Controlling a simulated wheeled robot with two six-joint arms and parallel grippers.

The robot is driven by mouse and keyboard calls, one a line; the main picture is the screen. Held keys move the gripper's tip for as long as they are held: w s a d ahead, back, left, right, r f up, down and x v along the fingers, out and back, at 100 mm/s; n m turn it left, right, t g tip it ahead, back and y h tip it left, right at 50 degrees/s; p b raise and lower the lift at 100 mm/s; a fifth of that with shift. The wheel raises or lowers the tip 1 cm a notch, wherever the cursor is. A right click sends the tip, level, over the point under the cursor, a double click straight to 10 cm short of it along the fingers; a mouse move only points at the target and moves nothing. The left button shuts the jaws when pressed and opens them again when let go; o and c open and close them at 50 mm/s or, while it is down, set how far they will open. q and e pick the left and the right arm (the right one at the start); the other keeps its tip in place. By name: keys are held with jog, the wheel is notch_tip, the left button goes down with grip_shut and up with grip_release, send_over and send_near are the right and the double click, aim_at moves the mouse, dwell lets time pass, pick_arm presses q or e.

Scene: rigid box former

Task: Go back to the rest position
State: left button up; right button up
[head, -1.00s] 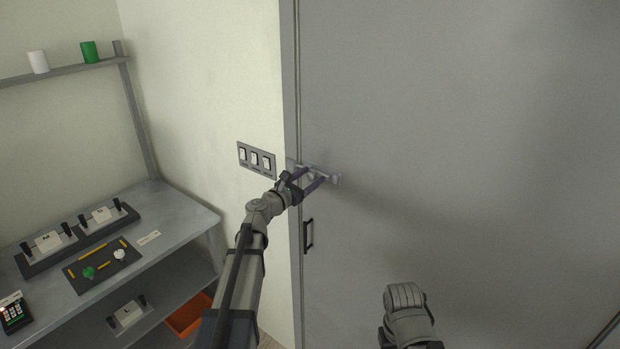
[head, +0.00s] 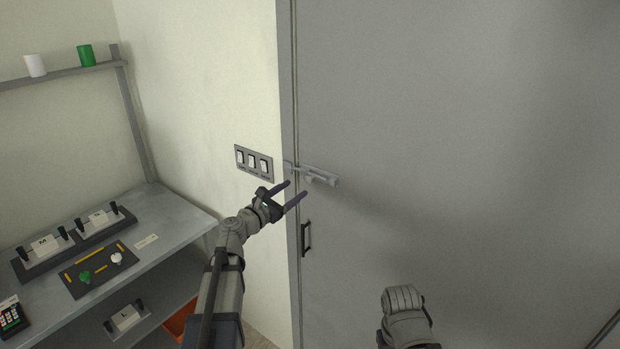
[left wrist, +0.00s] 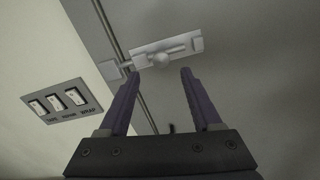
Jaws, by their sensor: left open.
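My left gripper (head: 296,191) is open and empty. It hangs in front of the edge of the grey door (head: 450,120), just below and to the left of the door's slide bolt (head: 322,177). In the left wrist view the two purple fingers (left wrist: 156,88) are spread apart, and the bolt with its round knob (left wrist: 161,59) shows beyond them, apart from the fingers. The bolt's bar reaches toward the frame side at the left. My right arm shows at the bottom of the head view, but its gripper fingers are not in view.
A panel of three switches (head: 254,163) is on the wall left of the door. A dark pull handle (head: 306,238) is below the bolt. A grey bench (head: 180,215) with fixtures stands at the left, an orange bin (head: 180,322) beneath it. A shelf (head: 60,76) holds white and green cylinders.

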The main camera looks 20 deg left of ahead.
pick_arm(q)
jog(key=shift+d, duration=0.1)
jog(key=s+d+f+m+g+h+b, duration=0.1)
jog(key=s+d+f+m+g+b, duration=0.1)
jog(key=s+d+f+m+g, duration=0.7)
jog(key=s+d+f+m+g+h+b, duration=0.1)
jog(key=s+d+f+m+g, duration=0.35)
jog(key=d+f+m, duration=0.9)
jog(key=s+f+m+g+y+b, duration=0.2)
jog(key=s+f+m+g+y, duration=0.2)
jog(key=s+m+y, duration=0.5)
jog(key=s+m, duration=0.2)
jog(key=s, duration=0.5)
jog(key=shift+s+a+f+y, duration=0.2)
jog(key=shift+s+y, duration=0.1)
jog(key=shift+s, duration=0.1)
jog(key=shift+d, duration=0.1)
jog(key=shift+c, duration=0.2)
